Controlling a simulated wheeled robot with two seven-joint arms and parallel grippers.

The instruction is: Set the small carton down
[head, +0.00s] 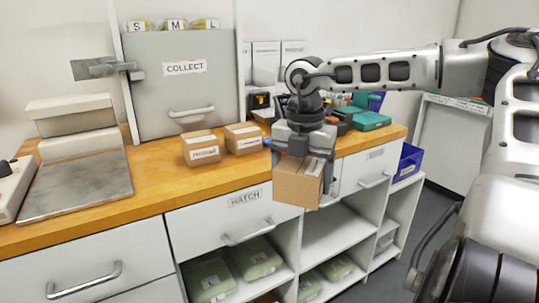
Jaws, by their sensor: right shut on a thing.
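My right gripper (304,158) points down and is shut on a small brown carton (297,183). It holds the carton in front of the counter's front edge, near the drawer fronts. The carton has a pale label on its top, partly hidden by the fingers. Two other small cartons stand on the wooden counter: a left one (201,149) and a right one (243,139), each with a white label. My left gripper is not in view.
The wooden counter (160,178) has free room in front of the two cartons. A grey COLLECT door (182,90) stands behind them. A metal plate (78,185) lies at left. Green and dark items (370,120) crowd the right end. A blue bin (408,161) sits beyond.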

